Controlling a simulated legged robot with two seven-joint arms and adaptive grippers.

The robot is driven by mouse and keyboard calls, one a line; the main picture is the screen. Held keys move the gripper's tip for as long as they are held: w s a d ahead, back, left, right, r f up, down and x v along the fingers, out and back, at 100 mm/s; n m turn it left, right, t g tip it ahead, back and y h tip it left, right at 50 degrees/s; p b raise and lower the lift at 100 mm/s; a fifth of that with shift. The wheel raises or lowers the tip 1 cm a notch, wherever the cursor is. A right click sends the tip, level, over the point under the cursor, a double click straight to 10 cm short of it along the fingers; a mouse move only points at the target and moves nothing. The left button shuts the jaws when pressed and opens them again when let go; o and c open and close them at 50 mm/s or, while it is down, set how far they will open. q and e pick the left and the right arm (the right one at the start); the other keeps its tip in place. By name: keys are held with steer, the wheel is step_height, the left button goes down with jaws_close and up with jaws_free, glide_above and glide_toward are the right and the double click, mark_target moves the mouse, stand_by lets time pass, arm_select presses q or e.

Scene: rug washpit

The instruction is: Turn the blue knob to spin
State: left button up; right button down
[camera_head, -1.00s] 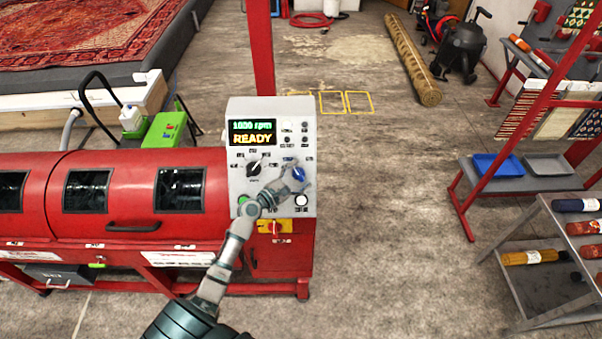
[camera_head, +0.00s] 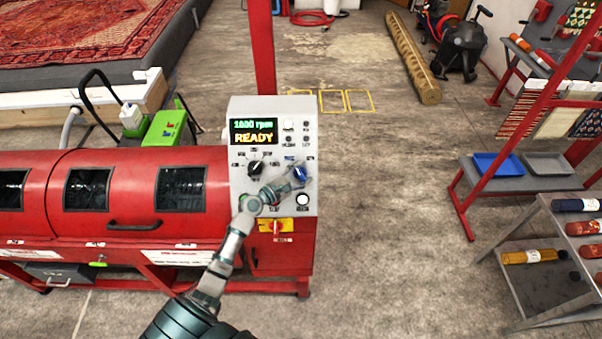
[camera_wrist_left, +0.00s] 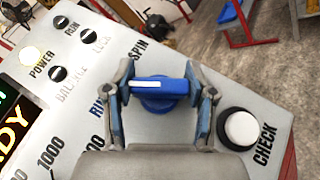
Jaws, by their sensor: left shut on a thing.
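The blue knob (camera_head: 300,174) is on the right side of the grey control panel (camera_head: 238,188). In the left wrist view the blue knob (camera_wrist_left: 160,90) has a white line along its bar, which lies roughly level in that picture. The label SPIN is above it, and a partly hidden label starting RIN is to its left. My left gripper (camera_head: 296,178) is shut on the knob, with one finger at each end of the bar in the left wrist view (camera_wrist_left: 163,92). My right gripper is in neither view.
The display (camera_head: 254,131) reads 1000 rpm and READY. A black knob (camera_head: 255,168) is left of the blue one. A white CHECK button (camera_wrist_left: 241,129) is close to the right finger. A red machine (camera_head: 130,190) stands left of the panel.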

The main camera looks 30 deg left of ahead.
arm_select(q)
steer(key=m+g+h+p, duration=0.2)
steer(key=m+g, duration=0.1)
steer(key=shift+r+m, duration=0.15)
steer(key=shift+m, duration=0.25)
steer(key=m+g+p, duration=0.3)
steer(key=g+p, duration=0.1)
steer(key=shift+d+m+h, duration=0.1)
steer(key=shift+m+h, duration=0.3)
steer(key=m+g, duration=0.1)
steer(key=m+g+p, duration=0.1)
steer(key=g, duration=0.1)
steer(key=shift+s+f+y, duration=0.15)
steer(key=shift+f+y, duration=0.15)
steer(key=shift+f, duration=0.05)
steer(key=shift+f+g, duration=0.1)
steer(key=shift+g, duration=0.2)
steer(key=shift+d+m, duration=0.1)
steer(key=shift+m, duration=0.2)
steer(key=shift+s+p, duration=0.1)
steer(key=shift+p, duration=0.2)
steer(key=o, duration=1.2)
steer(key=shift+c, duration=0.2)
